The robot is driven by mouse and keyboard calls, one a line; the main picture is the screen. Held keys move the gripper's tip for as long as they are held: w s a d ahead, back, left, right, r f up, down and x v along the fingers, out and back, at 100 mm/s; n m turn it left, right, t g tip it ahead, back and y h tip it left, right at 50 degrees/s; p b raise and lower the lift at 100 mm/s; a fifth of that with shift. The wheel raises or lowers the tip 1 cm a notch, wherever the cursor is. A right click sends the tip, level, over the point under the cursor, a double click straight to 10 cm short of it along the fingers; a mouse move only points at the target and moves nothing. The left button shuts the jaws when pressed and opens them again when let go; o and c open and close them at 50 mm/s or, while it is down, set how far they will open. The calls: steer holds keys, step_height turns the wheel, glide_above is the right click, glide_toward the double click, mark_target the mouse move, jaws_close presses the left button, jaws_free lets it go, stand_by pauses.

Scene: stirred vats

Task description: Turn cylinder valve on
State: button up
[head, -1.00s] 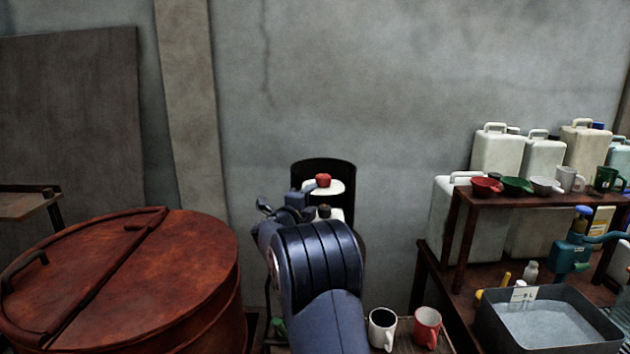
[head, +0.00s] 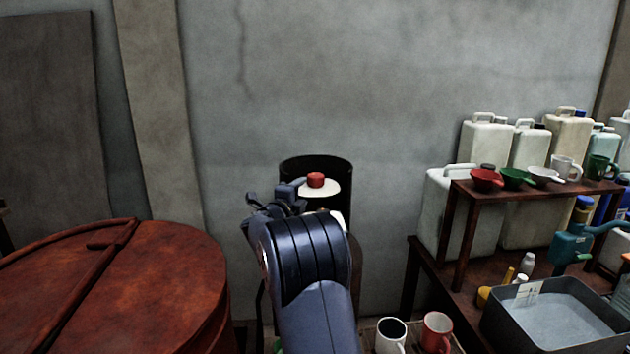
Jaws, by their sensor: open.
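A dark upright drum-like holder (head: 338,166) stands against the wall at the middle. In its open front sits a pale rounded top (head: 328,189) with a red knob (head: 316,180) on it. I cannot tell for sure whether this knob is the cylinder valve. My gripper (head: 264,206) is at the left of the knob, seen from behind and apart from it in the picture. Its jaws are open, and nothing shows in them.
A large rusty red lidded vat (head: 160,275) fills the lower left. On the right, a shelf (head: 545,191) holds bowls and mugs, with several jugs behind. A grey water basin (head: 500,330) stands below. A white mug (head: 391,334) and a red mug (head: 436,330) stand near my arm.

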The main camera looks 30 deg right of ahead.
mark_target(314, 184)
steer(key=p+x, duration=0.3)
steer(key=x, duration=0.7)
steer(key=shift+w+d, duration=0.15)
steer(key=shift+d, duration=0.05)
steer(key=shift+c, duration=0.2)
steer(key=c, duration=0.9)
steer(key=shift+c, duration=0.2)
steer(key=shift+f+t+y+b, duration=0.1)
steer(key=shift+t+y+b, duration=0.25)
steer(key=shift+b, duration=0.25)
steer(key=shift+n+t+y+b, duration=0.45)
steer(key=shift+n+t+b, duration=0.2)
steer(key=shift+n+b, duration=0.1)
